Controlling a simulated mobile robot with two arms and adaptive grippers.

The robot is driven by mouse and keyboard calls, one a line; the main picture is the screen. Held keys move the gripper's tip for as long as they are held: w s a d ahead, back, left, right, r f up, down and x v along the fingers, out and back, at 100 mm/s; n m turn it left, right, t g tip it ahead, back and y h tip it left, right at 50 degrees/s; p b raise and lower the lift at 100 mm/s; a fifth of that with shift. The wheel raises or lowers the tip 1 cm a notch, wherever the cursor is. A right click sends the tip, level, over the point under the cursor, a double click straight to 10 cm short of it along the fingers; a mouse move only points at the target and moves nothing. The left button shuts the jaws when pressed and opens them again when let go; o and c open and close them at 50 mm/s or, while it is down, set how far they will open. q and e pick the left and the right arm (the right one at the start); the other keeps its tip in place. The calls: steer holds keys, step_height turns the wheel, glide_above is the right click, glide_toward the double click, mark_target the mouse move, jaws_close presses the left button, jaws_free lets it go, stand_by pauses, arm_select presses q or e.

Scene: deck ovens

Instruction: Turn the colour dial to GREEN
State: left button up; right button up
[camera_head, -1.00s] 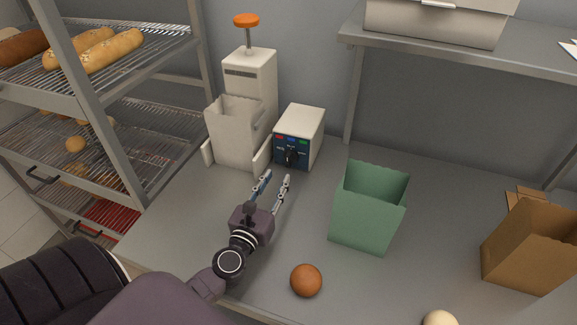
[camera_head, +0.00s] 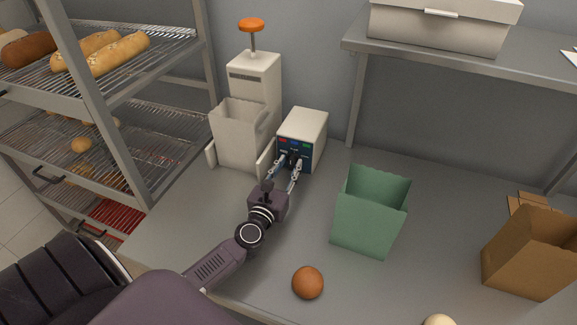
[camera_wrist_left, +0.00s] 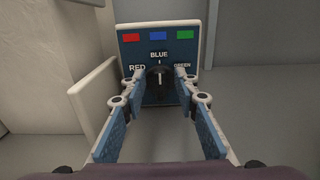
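The colour dial is a black knob (camera_wrist_left: 158,78) on the blue front panel (camera_wrist_left: 146,58) of a small cream box (camera_head: 304,127). In the left wrist view its white mark points up at BLUE, with RED to the left and GREEN to the right. Red, blue and green patches line the panel's top. My left gripper (camera_wrist_left: 158,88) is open, its two fingers on either side of the knob; I cannot tell whether they touch it. In the head view the left gripper (camera_head: 285,168) reaches the box front and partly hides the dial. My right gripper is not in view.
A cream dispenser with an orange knob (camera_head: 251,25) and a cream paper bag (camera_head: 238,133) stand left of the box. A green bag (camera_head: 368,215), brown bag (camera_head: 530,255) and brown bun (camera_head: 308,283) are to the right. A shelf (camera_head: 450,57) overhangs the counter.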

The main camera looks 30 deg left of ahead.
arm_select(q)
steer(key=shift+c, duration=0.3)
jaws_close()
steer(key=shift+m, duration=0.3)
steer(key=shift+d+m+p, duration=0.15)
steer(key=shift+m+p, duration=0.5)
steer(key=shift+m, duration=0.55)
steer(key=m, duration=0.2)
steer(key=shift+w+d+m+p, duration=0.1)
steer(key=shift+d+m+p, duration=0.05)
steer(key=shift+m+p, duration=0.25)
steer(key=m, duration=0.3)
steer(key=m+p, duration=0.1)
steer(key=m, duration=0.1)
steer(key=shift+d+f, duration=0.2)
steer(key=shift+f, duration=0.05)
steer(key=shift+m, duration=0.3)
